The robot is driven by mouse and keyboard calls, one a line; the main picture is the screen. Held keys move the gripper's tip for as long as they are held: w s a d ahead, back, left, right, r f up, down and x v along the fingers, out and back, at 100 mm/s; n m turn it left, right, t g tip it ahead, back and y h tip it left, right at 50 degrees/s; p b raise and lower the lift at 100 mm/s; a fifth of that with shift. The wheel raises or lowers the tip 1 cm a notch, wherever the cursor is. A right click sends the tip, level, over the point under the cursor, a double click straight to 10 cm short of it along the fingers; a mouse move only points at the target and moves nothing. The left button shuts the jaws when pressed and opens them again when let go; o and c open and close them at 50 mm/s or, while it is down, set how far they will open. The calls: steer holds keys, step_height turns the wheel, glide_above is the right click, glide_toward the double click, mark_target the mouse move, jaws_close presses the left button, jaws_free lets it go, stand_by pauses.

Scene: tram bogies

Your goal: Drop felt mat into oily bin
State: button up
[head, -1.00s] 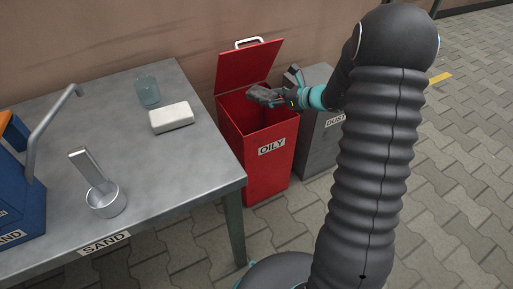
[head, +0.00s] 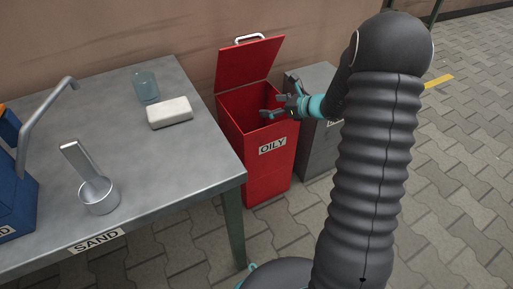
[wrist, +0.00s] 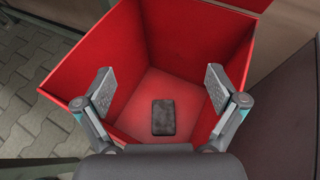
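The red bin (head: 262,172) labelled OILY stands right of the table with its lid (head: 249,65) raised. My gripper (head: 273,103) is over the bin's opening, its fingers spread and empty. In the wrist view, my gripper (wrist: 160,92) shows two fingers wide apart, with the bin's red walls (wrist: 90,62) around them. The dark felt mat (wrist: 163,117) lies inside the bin, apart from the fingers and below them. In the head view the bin's front wall hides the mat.
A grey bin (head: 318,142) stands right of the red bin. The metal table (head: 160,172) holds a glass jar (head: 146,87), a pale block (head: 170,112), a metal scoop (head: 97,193) and a blue device (head: 17,200). Paved floor lies open at right.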

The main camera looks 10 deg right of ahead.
steer(key=v, duration=1.2)
stand_by(0.4)
